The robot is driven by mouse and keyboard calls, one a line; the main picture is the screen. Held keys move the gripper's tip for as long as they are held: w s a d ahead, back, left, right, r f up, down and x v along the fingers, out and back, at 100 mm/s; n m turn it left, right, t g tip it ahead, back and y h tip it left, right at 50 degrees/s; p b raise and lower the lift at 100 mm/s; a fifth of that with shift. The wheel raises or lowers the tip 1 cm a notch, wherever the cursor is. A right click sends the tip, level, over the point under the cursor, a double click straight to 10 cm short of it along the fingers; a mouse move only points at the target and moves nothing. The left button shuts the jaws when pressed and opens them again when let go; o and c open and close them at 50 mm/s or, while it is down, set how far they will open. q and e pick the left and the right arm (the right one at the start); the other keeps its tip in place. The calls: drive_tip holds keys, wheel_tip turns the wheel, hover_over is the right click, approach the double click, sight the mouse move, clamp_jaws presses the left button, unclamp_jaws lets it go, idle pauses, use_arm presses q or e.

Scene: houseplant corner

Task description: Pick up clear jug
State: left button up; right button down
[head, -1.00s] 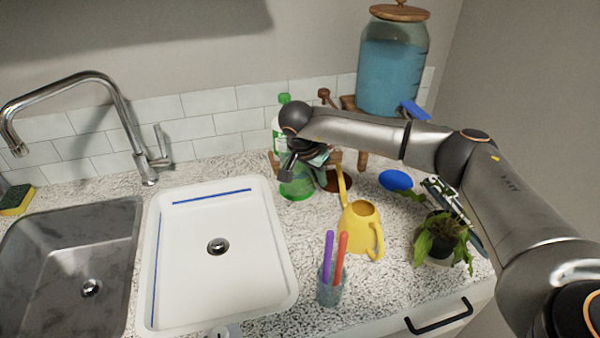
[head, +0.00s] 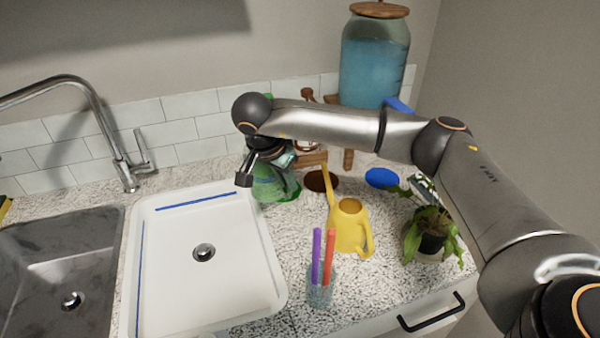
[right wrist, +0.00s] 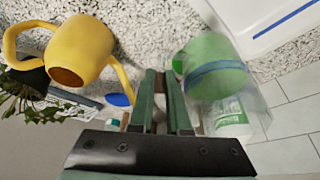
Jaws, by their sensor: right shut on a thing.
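The clear jug (head: 275,188) looks green-tinted and stands or hangs low over the counter, right of the white basin; its base contact is unclear. My right gripper (head: 247,178) is at its upper side in the head view and hides part of it. In the right wrist view the jug (right wrist: 221,80) is see-through, with green and a blue band showing in it. My right gripper's fingers (right wrist: 167,80) are beside it, nearly closed; the part they grip, seemingly at its handle, is hard to see. My left gripper is out of view.
A yellow watering can (head: 350,228), a cup with purple and red sticks (head: 320,290) and a potted plant (head: 430,235) stand on the right. A white basin (head: 135,285) is at left. A large blue-filled dispenser (head: 375,65) stands behind my right arm.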

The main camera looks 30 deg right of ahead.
drive_tip(key=s+a+b, duration=0.1)
drive_tip(key=s+a, duration=0.3)
drive_tip(key=a, duration=0.6)
drive_tip(key=shift+s+a+b, duration=0.3)
drive_tip(key=shift+a+b, duration=0.05)
drive_tip(key=shift+d+r, duration=0.1)
idle(0.4)
drive_tip(key=s+d+r+n+t+y+p, duration=0.1)
drive_tip(key=s+n+y, duration=0.3)
drive_tip(key=n, duration=0.9)
drive_tip(key=shift+s+d+r+n+t+p, duration=0.35)
drive_tip(key=shift+s+d+t+p, duration=0.5)
drive_tip(key=shift+s, duration=0.55)
